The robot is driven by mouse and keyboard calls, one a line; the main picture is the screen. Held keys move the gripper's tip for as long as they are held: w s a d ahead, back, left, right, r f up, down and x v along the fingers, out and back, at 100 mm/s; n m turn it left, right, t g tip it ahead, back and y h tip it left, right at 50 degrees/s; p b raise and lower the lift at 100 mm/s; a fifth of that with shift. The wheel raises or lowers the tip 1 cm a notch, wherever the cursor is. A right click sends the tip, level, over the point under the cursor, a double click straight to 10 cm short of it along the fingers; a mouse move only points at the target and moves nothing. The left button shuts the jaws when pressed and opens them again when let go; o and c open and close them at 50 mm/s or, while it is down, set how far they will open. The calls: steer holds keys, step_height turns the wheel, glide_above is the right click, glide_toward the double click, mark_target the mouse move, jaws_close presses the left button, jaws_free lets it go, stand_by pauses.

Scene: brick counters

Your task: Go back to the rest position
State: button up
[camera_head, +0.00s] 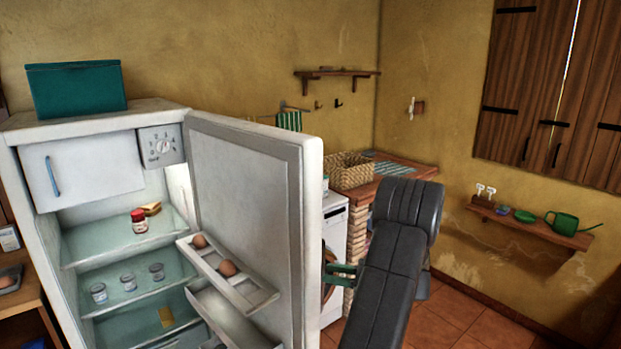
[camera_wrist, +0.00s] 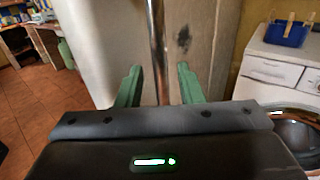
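My gripper (camera_wrist: 159,68) shows two green fingers standing apart, with a vertical metal bar (camera_wrist: 158,40) between them. There is a gap between the bar and each finger, so the gripper is open and not clamped on it. The bar runs in front of a pale, worn panel, which looks like the outer face of the fridge door (camera_head: 255,190). In the head view, my gripper (camera_head: 342,272) is at the free edge of this door, with its fingertips hidden behind it. The fridge (camera_head: 95,115) stands wide open.
Eggs (camera_head: 228,268) sit in the door rack; a red-lidded jar (camera_head: 139,220) and small glasses stand on the fridge shelves. A washing machine (camera_head: 333,232) and a brick counter with a basket (camera_head: 349,171) are behind my arm. Open tiled floor (camera_wrist: 45,115) shows at the left in the wrist view.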

steer(key=x, duration=0.4)
steer(key=shift+s, duration=0.2)
